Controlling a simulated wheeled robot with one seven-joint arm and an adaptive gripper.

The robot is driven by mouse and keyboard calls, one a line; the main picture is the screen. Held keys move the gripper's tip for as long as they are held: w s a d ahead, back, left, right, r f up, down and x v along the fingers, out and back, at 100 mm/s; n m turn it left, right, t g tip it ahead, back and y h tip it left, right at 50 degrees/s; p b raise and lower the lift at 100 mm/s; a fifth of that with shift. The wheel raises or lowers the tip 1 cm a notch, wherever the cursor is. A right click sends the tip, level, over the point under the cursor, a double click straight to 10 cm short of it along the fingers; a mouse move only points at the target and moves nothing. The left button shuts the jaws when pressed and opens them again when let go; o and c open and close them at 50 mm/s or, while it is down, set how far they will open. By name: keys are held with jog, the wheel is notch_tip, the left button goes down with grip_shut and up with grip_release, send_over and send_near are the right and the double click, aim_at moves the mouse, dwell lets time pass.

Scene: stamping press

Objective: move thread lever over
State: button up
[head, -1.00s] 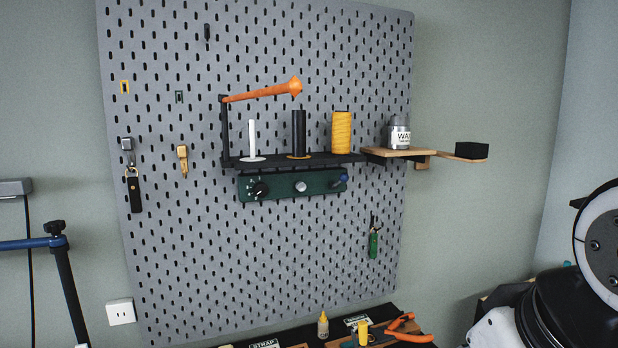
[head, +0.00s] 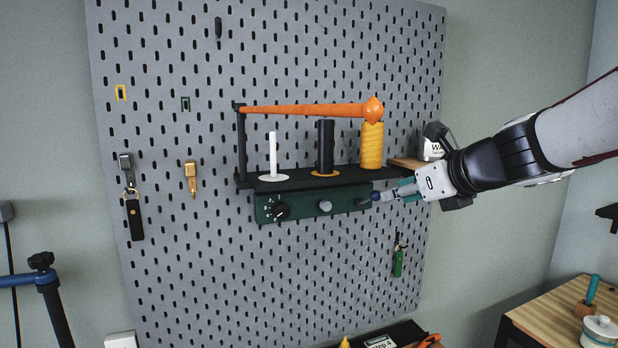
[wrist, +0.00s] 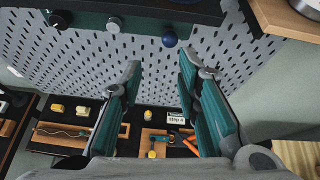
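A green panel (head: 300,206) under the black shelf has a black dial (head: 280,212), a silver knob (head: 325,206) and a small lever with a blue tip (head: 375,196) at its right end. The blue tip (wrist: 169,39) also shows in the wrist view, ahead of my open fingers. My gripper (head: 392,195) reaches in from the right, with its fingertips close to the lever. In the wrist view its teal fingers (wrist: 159,65) stand apart with nothing between them. I cannot tell whether a finger touches the lever. An orange arm (head: 305,110) extends from a black post to the yellow spool.
The black shelf (head: 310,178) holds a white spindle (head: 273,158), a black spool (head: 325,147) and a yellow spool (head: 371,145). A wooden shelf (head: 408,163) with a jar is partly behind my gripper. A green tool (head: 398,258) hangs below. The board below the panel is mostly clear.

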aim_at(379, 195)
jog(key=shift+m, duration=0.7)
jog(key=b+x, duration=0.1)
jog(key=x, duration=0.2)
jog(key=b+x, duration=0.2)
jog(key=x, duration=0.1)
jog(key=d+b+x, duration=0.1)
jog(key=x, duration=0.2)
jog(key=shift+w+r, duration=0.3)
jog(key=shift+w, duration=0.15)
jog(key=shift+s+r, duration=0.2)
jog(key=c, duration=0.6)
